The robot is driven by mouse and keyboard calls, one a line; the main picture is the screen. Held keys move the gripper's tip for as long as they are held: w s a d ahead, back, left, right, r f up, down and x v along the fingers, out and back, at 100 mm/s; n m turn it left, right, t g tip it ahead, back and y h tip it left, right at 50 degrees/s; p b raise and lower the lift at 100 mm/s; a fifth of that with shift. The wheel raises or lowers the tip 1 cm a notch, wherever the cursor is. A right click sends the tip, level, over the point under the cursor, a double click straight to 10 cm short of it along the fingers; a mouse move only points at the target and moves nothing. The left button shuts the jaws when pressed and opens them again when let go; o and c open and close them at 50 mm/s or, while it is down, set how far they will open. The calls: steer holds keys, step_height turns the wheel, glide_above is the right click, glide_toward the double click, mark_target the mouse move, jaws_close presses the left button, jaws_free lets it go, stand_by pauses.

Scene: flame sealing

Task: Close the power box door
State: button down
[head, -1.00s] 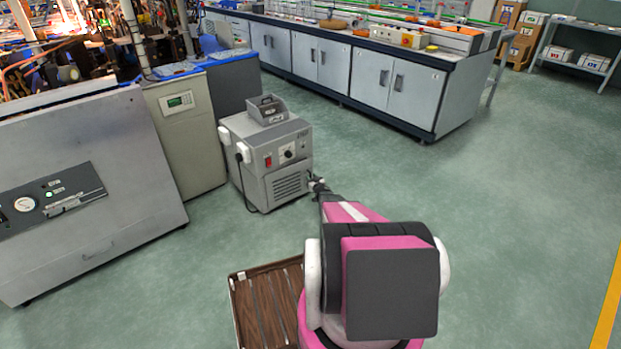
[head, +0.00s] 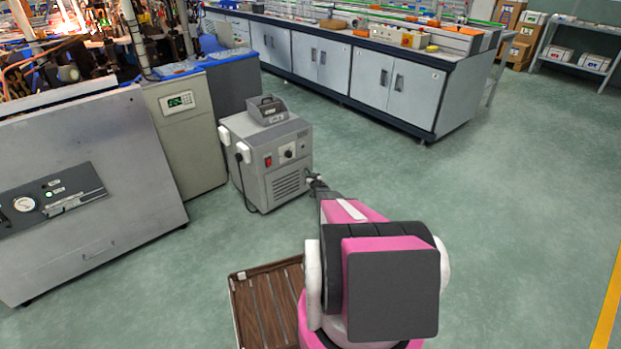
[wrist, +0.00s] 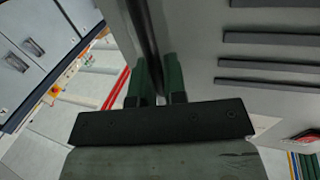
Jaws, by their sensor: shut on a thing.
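The grey power box (head: 283,165) stands on the floor left of centre in the head view, with a red switch, a knob and vent slots on its front. My gripper (head: 313,183) is at the front's right edge there, small and partly hidden by my arm. In the wrist view, a grey slotted panel (wrist: 270,52) fills the right side. My gripper's dark green fingers (wrist: 158,77) stand either side of a dark upright edge beside that panel and are shut on it. It appears to be the door's edge; the door's angle cannot be told.
A grey-green cabinet (head: 185,135) stands close left of the power box, and a large grey machine panel (head: 90,180) is further left. A long workbench (head: 390,85) runs behind. The green floor (head: 500,210) on the right is clear.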

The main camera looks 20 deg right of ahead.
steer(key=shift+w+a+r, duration=0.1)
steer(key=shift+w+r, duration=0.1)
steer(key=shift+w, duration=0.55)
steer(key=c, duration=1.2)
jaws_free()
steer(key=s, duration=1)
steer(key=shift+s+d, duration=0.3)
steer(key=shift+s, duration=0.1)
